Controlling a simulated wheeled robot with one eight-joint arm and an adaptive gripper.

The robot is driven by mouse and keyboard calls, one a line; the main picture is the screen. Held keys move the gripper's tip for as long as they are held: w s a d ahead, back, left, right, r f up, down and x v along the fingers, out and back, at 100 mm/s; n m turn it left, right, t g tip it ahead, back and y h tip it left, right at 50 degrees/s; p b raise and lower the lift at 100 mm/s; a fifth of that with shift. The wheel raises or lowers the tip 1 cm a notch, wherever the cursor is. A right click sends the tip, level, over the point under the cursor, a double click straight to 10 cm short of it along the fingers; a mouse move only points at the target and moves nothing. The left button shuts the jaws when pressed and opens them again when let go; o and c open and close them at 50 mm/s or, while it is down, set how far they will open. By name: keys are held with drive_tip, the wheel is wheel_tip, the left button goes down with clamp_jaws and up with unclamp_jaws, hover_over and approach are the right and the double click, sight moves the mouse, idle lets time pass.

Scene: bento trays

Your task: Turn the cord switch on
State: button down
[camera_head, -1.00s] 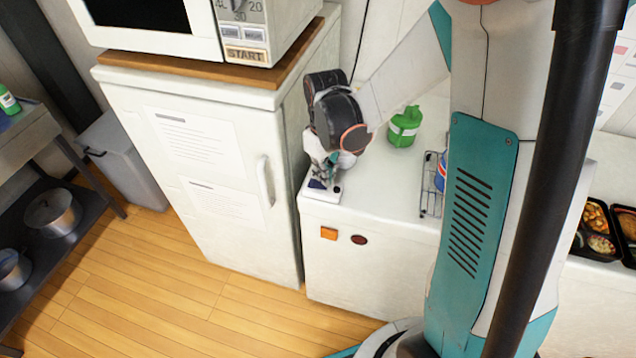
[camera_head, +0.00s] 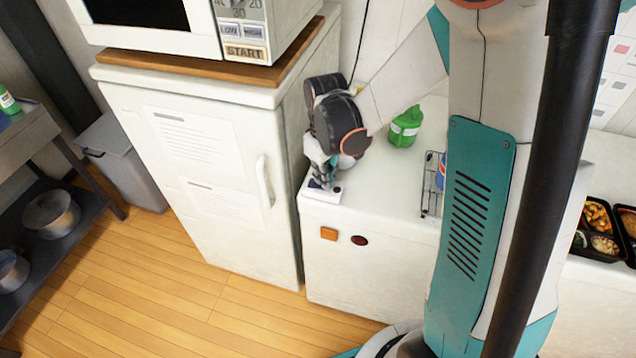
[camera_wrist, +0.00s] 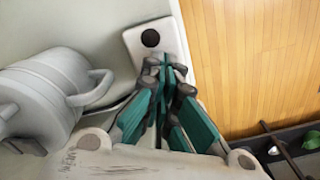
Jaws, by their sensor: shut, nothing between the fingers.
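The cord switch appears to be the small white box (camera_head: 324,196) at the left front corner of the white counter. In the wrist view it shows as a white plate (camera_wrist: 133,42) with a dark round button. My gripper (camera_head: 322,182) is over the box in the head view. In the wrist view my gripper (camera_wrist: 168,70) has its teal fingers shut and empty, with the tips over the plate's near part, beside the button. I cannot tell whether the tips touch it. The near part of the switch is hidden by the fingers.
A white fridge (camera_head: 190,190) stands close left of the arm, under a microwave (camera_head: 240,35). A green bottle (camera_head: 405,128) and a wire rack (camera_head: 431,185) stand on the counter to the right. A pale rounded object with a loop (camera_wrist: 55,90) is left of my gripper in the wrist view.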

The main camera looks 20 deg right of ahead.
drive_tip(key=shift+f, duration=0.15)
drive_tip(key=shift+r+p, duration=2.3)
drive_tip(key=shift+r, duration=1.2)
